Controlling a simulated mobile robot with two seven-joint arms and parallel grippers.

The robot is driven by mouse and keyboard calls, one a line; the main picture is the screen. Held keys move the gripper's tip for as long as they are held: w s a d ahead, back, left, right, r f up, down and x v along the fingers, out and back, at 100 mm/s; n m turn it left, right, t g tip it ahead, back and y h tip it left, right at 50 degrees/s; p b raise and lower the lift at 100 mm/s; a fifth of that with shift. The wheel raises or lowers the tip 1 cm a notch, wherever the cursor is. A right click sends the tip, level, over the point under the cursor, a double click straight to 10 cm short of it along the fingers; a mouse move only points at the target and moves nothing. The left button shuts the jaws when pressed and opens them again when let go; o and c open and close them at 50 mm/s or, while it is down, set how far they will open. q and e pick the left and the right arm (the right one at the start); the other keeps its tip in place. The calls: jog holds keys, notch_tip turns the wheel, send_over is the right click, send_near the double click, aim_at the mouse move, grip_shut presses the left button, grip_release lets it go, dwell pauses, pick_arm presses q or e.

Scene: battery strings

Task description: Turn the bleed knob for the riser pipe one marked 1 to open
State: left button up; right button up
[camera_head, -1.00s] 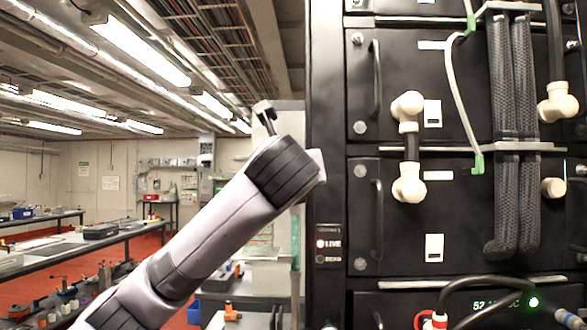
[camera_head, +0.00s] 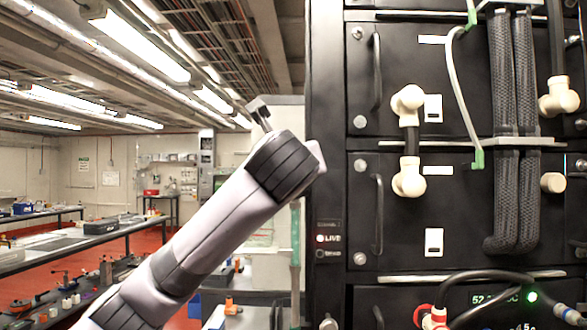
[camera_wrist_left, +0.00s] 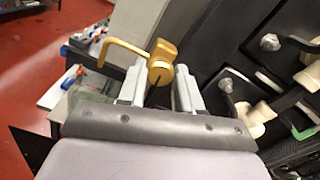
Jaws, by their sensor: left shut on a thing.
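In the left wrist view, my left gripper (camera_wrist_left: 160,82) is shut on a yellow piece (camera_wrist_left: 160,65). I see no riser pipe and no knob with a readable 1. My right gripper is not in view.
The black battery rack (camera_head: 325,130) fills the right side, with white connectors (camera_head: 408,178), dark braided cables (camera_head: 502,130) and a LIVE lamp (camera_head: 320,238). Benches (camera_head: 50,250) stand at the left, over a red floor.

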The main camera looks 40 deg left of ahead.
pick_arm(q)
jog(key=shift+d+f+n+b, duration=0.15)
jog(key=shift+n+b, duration=0.8)
jog(key=shift+n, duration=7.65)
jog(key=shift+a+f+n+b, duration=0.15)
jog(key=shift+n+b, duration=0.8)
jog(key=shift+n, duration=7.65)
jog(key=shift+d, duration=0.1)
jog(key=o, duration=1)
jog(key=shift+o, duration=0.2)
jog(key=shift+r, duration=0.1)
